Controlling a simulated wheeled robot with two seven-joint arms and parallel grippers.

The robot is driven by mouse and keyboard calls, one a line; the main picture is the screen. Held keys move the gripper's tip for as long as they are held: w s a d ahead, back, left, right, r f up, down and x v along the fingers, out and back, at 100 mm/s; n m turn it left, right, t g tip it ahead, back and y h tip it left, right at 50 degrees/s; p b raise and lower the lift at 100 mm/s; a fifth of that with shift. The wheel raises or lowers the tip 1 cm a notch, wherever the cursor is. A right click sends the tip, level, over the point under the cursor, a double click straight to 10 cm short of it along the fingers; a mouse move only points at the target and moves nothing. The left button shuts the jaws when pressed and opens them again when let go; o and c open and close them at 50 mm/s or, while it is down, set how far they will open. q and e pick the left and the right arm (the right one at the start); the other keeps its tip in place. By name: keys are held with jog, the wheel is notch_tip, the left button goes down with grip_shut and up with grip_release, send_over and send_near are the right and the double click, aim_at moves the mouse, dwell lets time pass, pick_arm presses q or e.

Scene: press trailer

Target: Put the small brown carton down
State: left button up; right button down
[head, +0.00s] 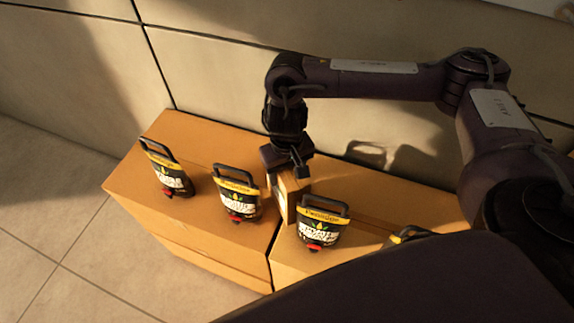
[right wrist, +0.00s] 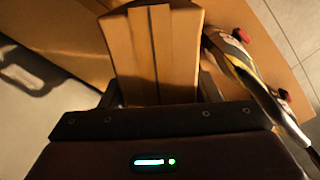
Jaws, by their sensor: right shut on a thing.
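The small brown carton (head: 290,195) is upright in the head view, between two black packs with yellow bands, over or on the large cardboard boxes. I cannot tell whether its base touches them. My right gripper (head: 288,168) comes down from above and is shut on the carton. In the right wrist view the carton (right wrist: 155,50) fills the space between the fingers, its slatted or folded face towards the camera. My left gripper is not in view.
Two large cardboard boxes (head: 185,225) stand end to end by a pale panelled wall (head: 220,70). Black handled packs stand on them, one (head: 238,198) left of the carton and one (head: 318,232) close on its right. Free top surface lies behind the packs at left.

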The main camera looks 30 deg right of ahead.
jog(key=shift+w+f+b, duration=0.1)
jog(key=shift+f+b, duration=0.2)
jog(key=shift+f, duration=1)
jog(key=shift+c, duration=2.4)
grip_release()
